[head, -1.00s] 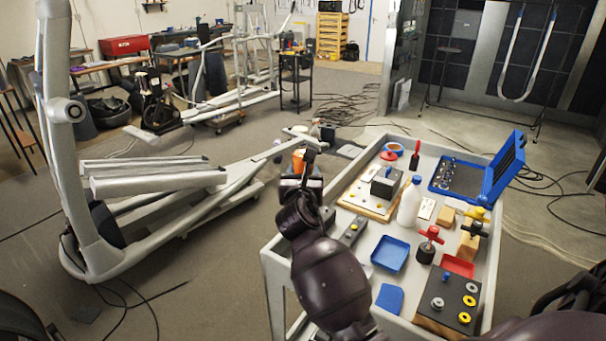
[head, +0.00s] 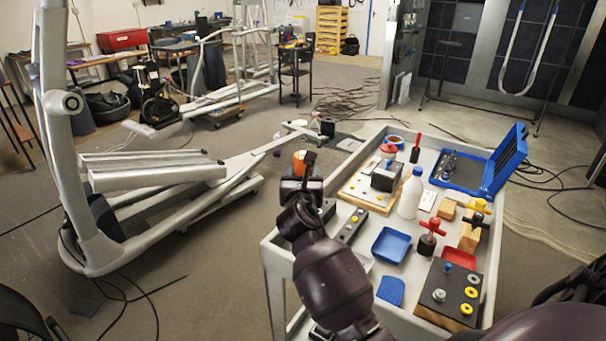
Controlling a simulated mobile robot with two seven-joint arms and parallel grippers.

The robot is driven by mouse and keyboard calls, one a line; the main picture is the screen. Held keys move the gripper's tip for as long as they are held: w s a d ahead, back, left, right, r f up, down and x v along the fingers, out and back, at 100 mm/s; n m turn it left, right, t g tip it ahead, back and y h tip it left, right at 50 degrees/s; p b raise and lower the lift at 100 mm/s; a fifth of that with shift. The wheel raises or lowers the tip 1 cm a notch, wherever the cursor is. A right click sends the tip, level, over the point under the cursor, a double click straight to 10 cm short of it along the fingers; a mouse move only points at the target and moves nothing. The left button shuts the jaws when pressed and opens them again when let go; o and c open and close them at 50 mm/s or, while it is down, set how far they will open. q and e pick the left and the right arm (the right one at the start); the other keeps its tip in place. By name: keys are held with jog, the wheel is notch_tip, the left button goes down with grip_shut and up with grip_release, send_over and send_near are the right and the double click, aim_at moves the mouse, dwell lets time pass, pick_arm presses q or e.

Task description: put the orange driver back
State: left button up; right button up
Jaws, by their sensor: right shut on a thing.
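My right gripper (head: 305,172) is at the left edge of the cart, above its far left side. It is shut on an orange thing, which looks like the orange driver (head: 299,163). Only its orange part shows behind the dark fingers; the rest is hidden by my gripper and arm. My left gripper is not in view.
The grey cart (head: 447,145) carries a white bottle (head: 409,196), an open blue case (head: 463,172), a blue tray (head: 391,245), a red-handled tool (head: 431,233) and a black block with knobs (head: 451,292). A grey elliptical machine (head: 150,175) stands to the left.

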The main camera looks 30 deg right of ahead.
jog(key=shift+f+b, duration=0.3)
jog(key=shift+f, duration=0.6)
jog(key=shift+f+b, duration=0.45)
jog(key=shift+f, duration=1.4)
jog(key=o, duration=1.3)
jog(key=shift+o, duration=0.2)
jog(key=shift+f, duration=0.1)
